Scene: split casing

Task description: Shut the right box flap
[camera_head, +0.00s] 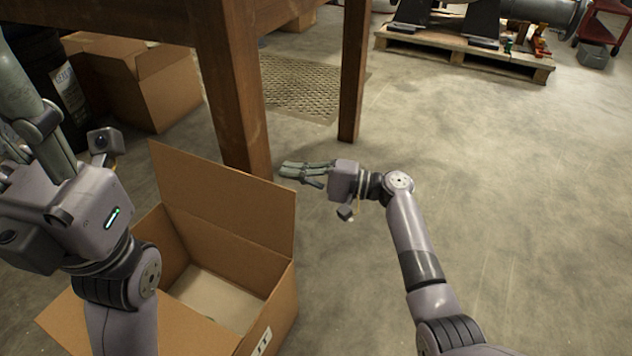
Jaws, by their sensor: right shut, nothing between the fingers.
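The open cardboard box (278,308) stands on the floor at the lower left. Its inside shows a bare bottom. Another flap (62,322) leans outward at the lower left. My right gripper (287,169) is shut and empty, pointing left, near the top right corner of the upright flap. I cannot tell whether it touches the flap. My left gripper (30,115) is raised close to the camera at the left; its jaws are unclear. My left arm hides part of the box.
A wooden table's legs (235,95) stand just behind the upright flap. Another cardboard box (165,90) sits under the table beside a dark container (68,92). A pallet with machinery (465,55) is at the back right. The floor at right is clear.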

